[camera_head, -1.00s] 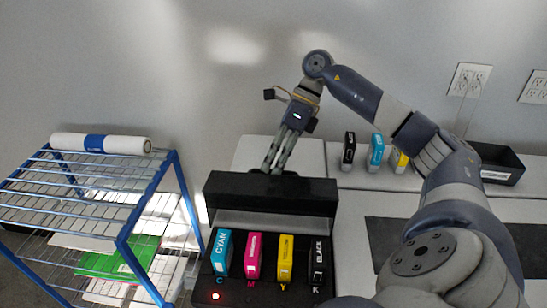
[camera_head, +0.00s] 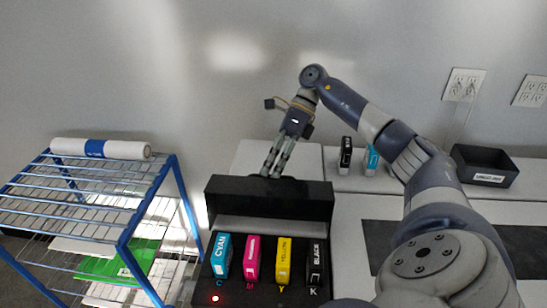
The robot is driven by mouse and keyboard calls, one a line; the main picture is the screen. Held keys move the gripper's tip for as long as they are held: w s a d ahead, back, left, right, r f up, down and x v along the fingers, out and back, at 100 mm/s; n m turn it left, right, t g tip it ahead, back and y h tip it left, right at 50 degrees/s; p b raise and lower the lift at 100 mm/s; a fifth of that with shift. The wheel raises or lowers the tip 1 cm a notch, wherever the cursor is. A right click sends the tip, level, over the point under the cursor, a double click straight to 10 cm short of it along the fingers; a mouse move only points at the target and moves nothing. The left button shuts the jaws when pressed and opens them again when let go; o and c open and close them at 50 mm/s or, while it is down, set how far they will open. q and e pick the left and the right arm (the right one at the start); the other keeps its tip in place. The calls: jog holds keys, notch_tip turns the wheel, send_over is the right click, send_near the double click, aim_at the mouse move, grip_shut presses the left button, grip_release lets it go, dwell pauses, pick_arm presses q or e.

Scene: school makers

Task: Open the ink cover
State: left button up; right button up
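The black ink unit (camera_head: 215,285) stands at lower centre. Its black ink cover (camera_head: 270,200) is raised at the back, above the slots. Cyan (camera_head: 221,256), magenta (camera_head: 253,259), yellow (camera_head: 284,261) and black (camera_head: 315,262) cartridges show uncovered in a row in front of it. My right gripper (camera_head: 273,172) points down just behind the cover's top edge. Its fingers look close together, but their tips are partly hidden at the cover, so I cannot tell whether they touch it or are shut. My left gripper is not in view.
A black cartridge (camera_head: 346,154) and a cyan one (camera_head: 371,160) stand on the back table, right of the gripper. A black bin (camera_head: 484,166) stands farther right. A blue wire rack (camera_head: 75,190) with a white roll (camera_head: 100,148) is at left.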

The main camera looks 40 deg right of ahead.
jog(key=o, duration=0.4)
jog(key=shift+s+f, duration=0.1)
jog(key=shift+f, duration=0.4)
jog(key=shift+o, duration=0.2)
jog(key=shift+w+d+r, duration=0.15)
jog(key=shift+w+d, duration=0.05)
jog(key=v, duration=1.2)
dwell(0.5)
